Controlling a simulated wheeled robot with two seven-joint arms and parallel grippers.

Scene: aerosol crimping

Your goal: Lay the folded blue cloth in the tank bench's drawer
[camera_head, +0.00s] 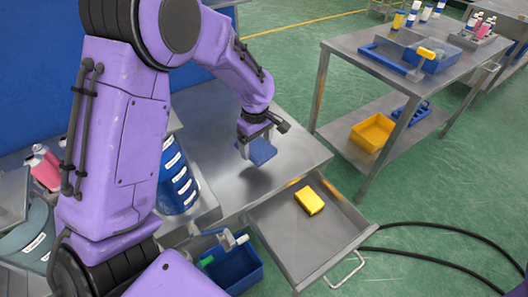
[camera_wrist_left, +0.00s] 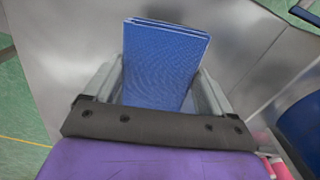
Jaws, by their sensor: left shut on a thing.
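The folded blue cloth (camera_head: 262,151) is held in my left gripper (camera_head: 243,148), above the steel top of the tank bench (camera_head: 215,105). A dark shadow lies on the bench top below it. In the left wrist view the cloth (camera_wrist_left: 165,62) stands out between the two grey fingers of the left gripper (camera_wrist_left: 160,90), which are shut on it. The bench's drawer (camera_head: 290,245) is pulled open at the front right, below and to the right of the cloth. A yellow block (camera_head: 310,200) lies inside the drawer. My right gripper is not in view.
A steel cart (camera_head: 350,65) with a yellow tray (camera_head: 372,132) stands at the right. Black hoses (camera_head: 440,230) lie on the green floor.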

